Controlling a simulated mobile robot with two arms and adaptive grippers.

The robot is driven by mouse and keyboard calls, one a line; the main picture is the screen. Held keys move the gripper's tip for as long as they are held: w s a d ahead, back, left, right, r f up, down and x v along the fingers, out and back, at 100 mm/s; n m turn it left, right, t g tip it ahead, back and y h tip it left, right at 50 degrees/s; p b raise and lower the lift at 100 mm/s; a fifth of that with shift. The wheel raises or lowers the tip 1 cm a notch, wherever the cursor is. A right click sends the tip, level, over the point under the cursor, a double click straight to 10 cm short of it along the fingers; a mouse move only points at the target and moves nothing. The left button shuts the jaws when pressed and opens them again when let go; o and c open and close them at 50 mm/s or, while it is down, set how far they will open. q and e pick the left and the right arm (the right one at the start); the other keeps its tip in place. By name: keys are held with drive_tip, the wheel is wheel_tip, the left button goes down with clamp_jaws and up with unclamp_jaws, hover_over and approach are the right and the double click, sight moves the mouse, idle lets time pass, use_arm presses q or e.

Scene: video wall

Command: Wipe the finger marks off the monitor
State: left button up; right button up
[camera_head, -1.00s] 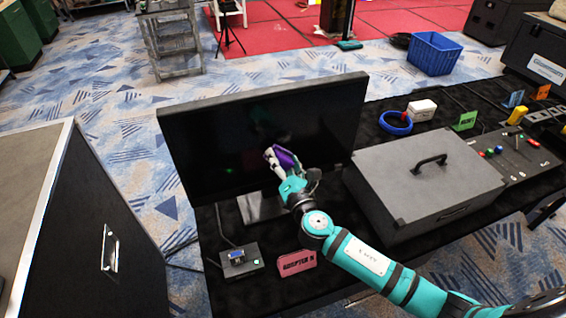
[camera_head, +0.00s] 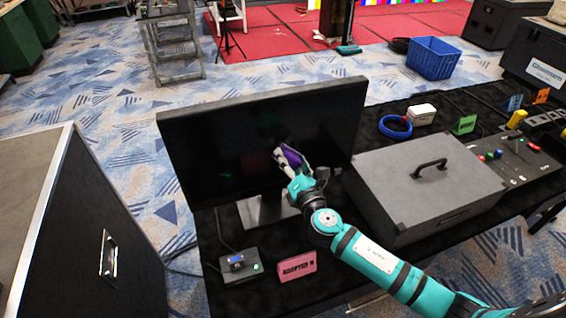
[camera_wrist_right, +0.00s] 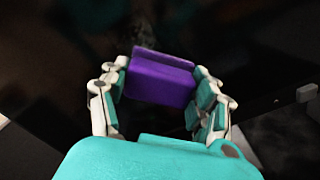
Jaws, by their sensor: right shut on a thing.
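The monitor (camera_head: 215,150) stands on the black-covered table, its dark screen facing me. Its stand (camera_head: 262,208) shows below it. My right gripper (camera_head: 283,157) is shut on a purple cloth or pad (camera_head: 292,156), in front of the lower middle of the screen. In the right wrist view the purple pad (camera_wrist_right: 160,80) sits between both fingers, close to the dark screen; I cannot tell if it touches. Faint greyish smudges show around the pad in the wrist view. My left gripper is not in view.
A grey case with a handle (camera_head: 428,185) stands right of my right arm. A small box with a connector (camera_head: 240,264) and a pink adapter sign (camera_head: 297,266) lie in front of the monitor. A blue cable coil (camera_head: 395,126) and a green sign (camera_head: 464,124) are behind the case.

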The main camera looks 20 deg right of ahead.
sight(291, 143)
drive_tip(key=shift+d, duration=0.7)
drive_tip(key=shift+r, duration=0.1)
drive_tip(key=shift+w+r+p, duration=0.1)
drive_tip(key=shift+r+p, duration=0.65)
drive_tip(key=shift+a, duration=2.05)
drive_tip(key=shift+d+r+p, duration=0.1)
drive_tip(key=shift+r+p, duration=0.7)
drive_tip(key=shift+p, duration=0.05)
drive_tip(key=shift+d+f, duration=0.1)
drive_tip(key=shift+d, duration=1.9)
